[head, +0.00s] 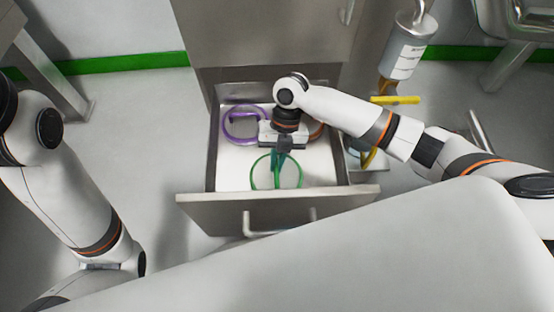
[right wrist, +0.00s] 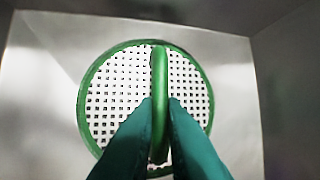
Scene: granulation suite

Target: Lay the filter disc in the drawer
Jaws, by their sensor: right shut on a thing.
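The filter disc (head: 299,172) is a round perforated mesh with a green rim and a raised green handle bar. In the right wrist view the disc (right wrist: 112,100) lies broad side to the camera, with the bar upright in the picture. My right gripper (head: 279,158) is shut on that bar; its teal fingertips (right wrist: 160,108) sit on either side of it. The disc is inside the outline of the open drawer (head: 205,205), near its front. Whether it touches the drawer floor cannot be told. My left arm is at the left; its gripper is out of view.
A purple-rimmed disc (head: 226,126) lies at the drawer's back left. An orange-rimmed thing (head: 319,131) at the back right is mostly hidden by my arm. A yellow-rimmed item (head: 370,157) and a yellow bar (head: 396,100) are right of the drawer. Steel cabinet (head: 262,35) stands behind.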

